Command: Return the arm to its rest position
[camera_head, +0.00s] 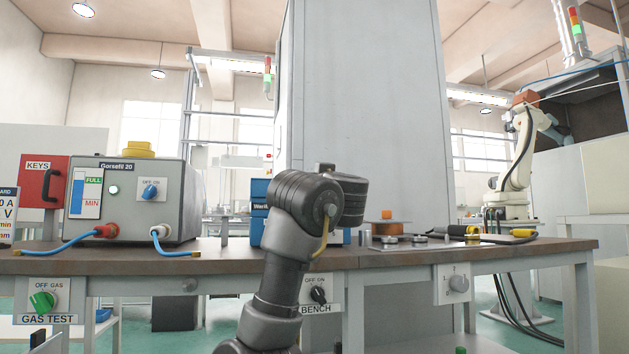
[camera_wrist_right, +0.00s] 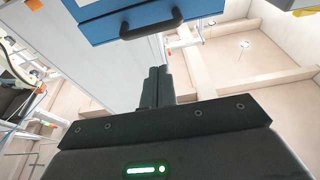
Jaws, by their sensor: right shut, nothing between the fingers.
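One of my arms, dark grey, rises from the bottom middle of the head view and bends in front of the bench. Its gripper is hidden there. In the right wrist view my right gripper (camera_wrist_right: 157,87) has its two dark fingers together, with nothing between them. A blue case with a black handle (camera_wrist_right: 150,24) is beyond the fingertips in that view. My left gripper is in neither view.
The bench top (camera_head: 215,257) runs across the head view. A white robot arm (camera_head: 521,160) stands behind at right.

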